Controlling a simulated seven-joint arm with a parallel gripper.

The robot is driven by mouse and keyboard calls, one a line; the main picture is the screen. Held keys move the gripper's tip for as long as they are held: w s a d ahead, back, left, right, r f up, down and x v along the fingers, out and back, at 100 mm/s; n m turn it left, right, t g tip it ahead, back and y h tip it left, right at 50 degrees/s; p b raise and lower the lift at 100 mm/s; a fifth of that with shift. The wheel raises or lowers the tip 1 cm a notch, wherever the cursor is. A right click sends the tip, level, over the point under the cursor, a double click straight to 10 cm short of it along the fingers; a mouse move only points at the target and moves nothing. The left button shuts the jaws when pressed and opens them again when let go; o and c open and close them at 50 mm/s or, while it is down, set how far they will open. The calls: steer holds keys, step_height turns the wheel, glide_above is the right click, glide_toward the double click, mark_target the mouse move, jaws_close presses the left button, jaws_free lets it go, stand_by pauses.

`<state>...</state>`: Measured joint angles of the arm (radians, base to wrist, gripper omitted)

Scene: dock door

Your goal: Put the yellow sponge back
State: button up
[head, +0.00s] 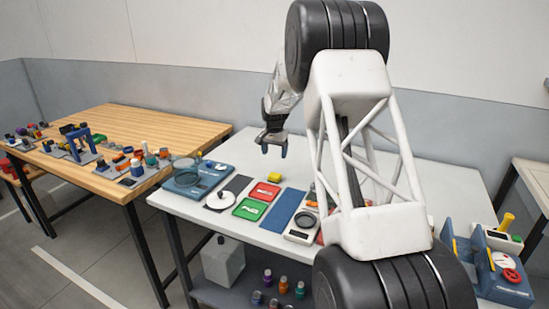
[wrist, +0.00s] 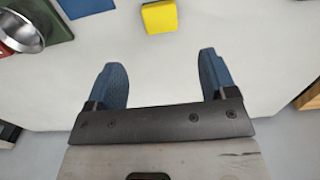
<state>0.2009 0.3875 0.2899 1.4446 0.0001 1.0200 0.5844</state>
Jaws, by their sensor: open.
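The yellow sponge (head: 274,177) lies on the white table (head: 238,150), behind the red and green trays. In the wrist view the sponge (wrist: 159,16) is at the top edge, ahead of my fingers and a little left of the middle of the gap. My gripper (head: 273,150) hangs above the table, just behind the sponge. In the wrist view my gripper (wrist: 163,78) is open, with two blue fingers apart and nothing between them.
A red tray (head: 265,191), a green tray (head: 250,209) and a blue mat (head: 283,207) lie in front of the sponge. A round glass dish (head: 187,172) stands at the left end. My arm hides part of the table's right side. The table's back left is clear.

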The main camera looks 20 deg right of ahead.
steer(key=shift+r, duration=0.15)
stand_by(0.7)
steer(key=s+a+r+n, duration=0.1)
steer(key=s+a+r, duration=0.4)
steer(key=s, duration=0.5)
steer(key=s+a+r+n+t, duration=0.1)
steer(key=s+a+r+n, duration=0.15)
steer(key=s+r, duration=0.5)
steer(key=s+a+r+n, duration=0.1)
steer(key=s+a+r, duration=0.35)
steer(key=s, duration=0.75)
steer(key=s+a+f+n, duration=0.2)
steer(key=s+a, duration=0.1)
steer(key=s, duration=1.3)
steer(key=s+a+f+n+t, duration=0.1)
steer(key=s+a+f+n, duration=0.1)
steer(key=s, duration=1.4)
steer(key=shift+s+a+t, duration=0.3)
steer(key=shift+a, duration=0.35)
